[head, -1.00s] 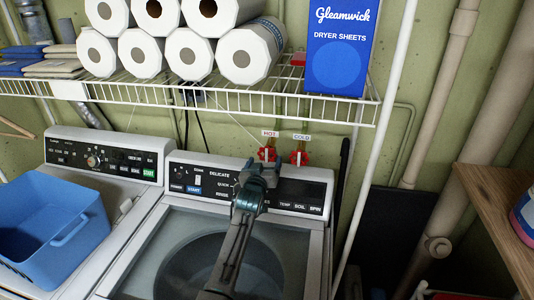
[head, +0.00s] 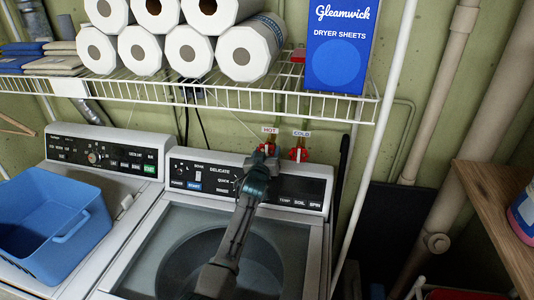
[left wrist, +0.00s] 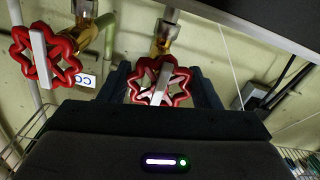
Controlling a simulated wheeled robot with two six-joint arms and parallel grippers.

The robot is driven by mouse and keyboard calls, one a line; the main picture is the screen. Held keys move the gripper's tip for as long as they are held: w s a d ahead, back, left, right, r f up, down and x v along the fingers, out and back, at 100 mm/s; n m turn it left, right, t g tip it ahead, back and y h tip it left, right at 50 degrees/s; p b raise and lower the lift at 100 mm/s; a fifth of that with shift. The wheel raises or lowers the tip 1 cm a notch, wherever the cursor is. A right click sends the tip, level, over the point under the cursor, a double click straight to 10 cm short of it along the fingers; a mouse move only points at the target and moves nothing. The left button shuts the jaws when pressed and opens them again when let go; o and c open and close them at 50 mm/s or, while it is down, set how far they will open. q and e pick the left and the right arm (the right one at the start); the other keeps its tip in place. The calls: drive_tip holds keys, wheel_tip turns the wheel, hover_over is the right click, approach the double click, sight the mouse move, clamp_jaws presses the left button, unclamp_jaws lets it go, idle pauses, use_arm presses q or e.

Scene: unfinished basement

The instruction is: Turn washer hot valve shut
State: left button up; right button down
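The washer hot valve is a red lobed handle (left wrist: 140,93) on a brass fitting under the shelf. In the head view its handle (head: 272,148) is mostly hidden behind my left gripper (head: 265,156), below the HOT tag (head: 270,130). In the left wrist view the handle lies between the two spread fingers of my left gripper (left wrist: 162,92), one on each side; I cannot tell whether they touch it. The cold valve (head: 299,155) is just right of it and shows at the left in the left wrist view (left wrist: 42,62). My right gripper is out of view.
A wire shelf (head: 225,97) with paper towel rolls and a dryer sheets box (head: 340,50) hangs above the valves. The washer's control panel (head: 300,192) is below. A blue basket (head: 50,228) stands on the left machine. A white post (head: 375,150) rises at right.

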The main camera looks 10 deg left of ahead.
use_arm(q)
drive_tip(key=shift+m, duration=0.3)
drive_tip(key=m, duration=0.2)
drive_tip(key=shift+m, duration=0.4)
drive_tip(key=m, duration=0.5)
drive_tip(key=shift+a, duration=0.15)
drive_tip(key=m, duration=0.5)
drive_tip(key=shift+a+m, duration=0.1)
drive_tip(key=shift+m, duration=0.3)
drive_tip(key=shift+r+m, duration=0.1)
drive_tip(key=shift+m, duration=1.7)
drive_tip(key=o, duration=1)
drive_tip(key=shift+r, duration=0.1)
drive_tip(key=shift+s, duration=0.1)
